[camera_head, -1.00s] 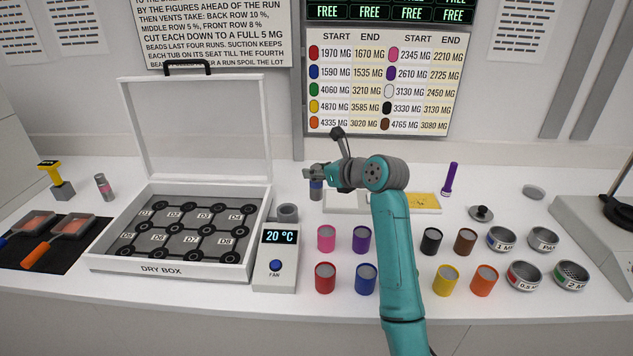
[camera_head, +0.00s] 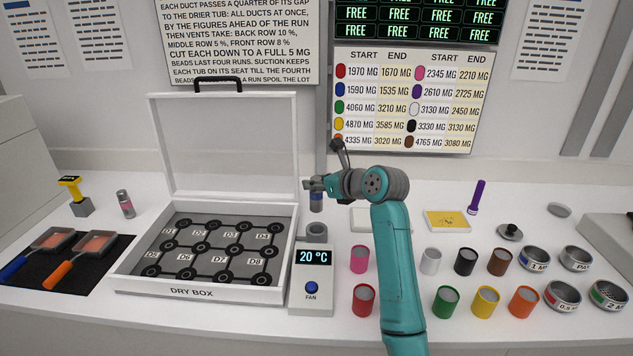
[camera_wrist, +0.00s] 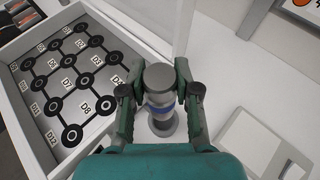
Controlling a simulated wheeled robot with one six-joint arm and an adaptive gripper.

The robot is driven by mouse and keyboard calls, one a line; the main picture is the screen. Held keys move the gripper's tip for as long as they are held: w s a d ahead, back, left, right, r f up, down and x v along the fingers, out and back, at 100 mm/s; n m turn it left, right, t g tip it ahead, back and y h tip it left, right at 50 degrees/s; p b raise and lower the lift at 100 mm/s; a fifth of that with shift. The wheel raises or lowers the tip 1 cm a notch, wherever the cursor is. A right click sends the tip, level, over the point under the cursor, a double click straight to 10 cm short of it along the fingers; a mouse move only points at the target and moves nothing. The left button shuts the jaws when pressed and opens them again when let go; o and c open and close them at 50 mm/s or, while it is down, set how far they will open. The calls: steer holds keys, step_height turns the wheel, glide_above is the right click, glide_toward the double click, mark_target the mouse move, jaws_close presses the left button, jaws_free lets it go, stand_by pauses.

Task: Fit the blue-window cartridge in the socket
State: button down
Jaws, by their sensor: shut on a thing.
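My gripper (camera_head: 317,185) is shut on the blue-window cartridge (camera_head: 316,204), a grey cylinder with a blue band. It hangs upright below the fingers. In the head view it is just above the socket (camera_head: 317,230), a grey round collar behind the fan unit (camera_head: 311,283), with a small gap between them. In the wrist view, the cartridge (camera_wrist: 160,82) stands between both fingers, and its blue band shows below the grey top. The socket (camera_wrist: 164,122) shows partly beneath it; the cartridge and my gripper hide the rest.
The open dry box (camera_head: 120,283) stands left of the socket, its raised lid behind. A pink-banded cartridge (camera_head: 126,204) stands farther left. Coloured jars, such as the pink one (camera_head: 359,260), stand to the right.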

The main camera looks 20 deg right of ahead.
mark_target(321, 200)
steer(key=shift+f, duration=2.65)
steer(key=shift+f, duration=2.3)
steer(key=c, duration=0.8)
jaws_free()
steer(key=shift+o, duration=0.2)
steer(key=shift+s+d, duration=0.1)
steer(key=v, duration=1.1)
steer(key=shift+s+d, duration=0.2)
steer(key=shift+s, duration=0.15)
steer(key=shift+r, duration=0.1)
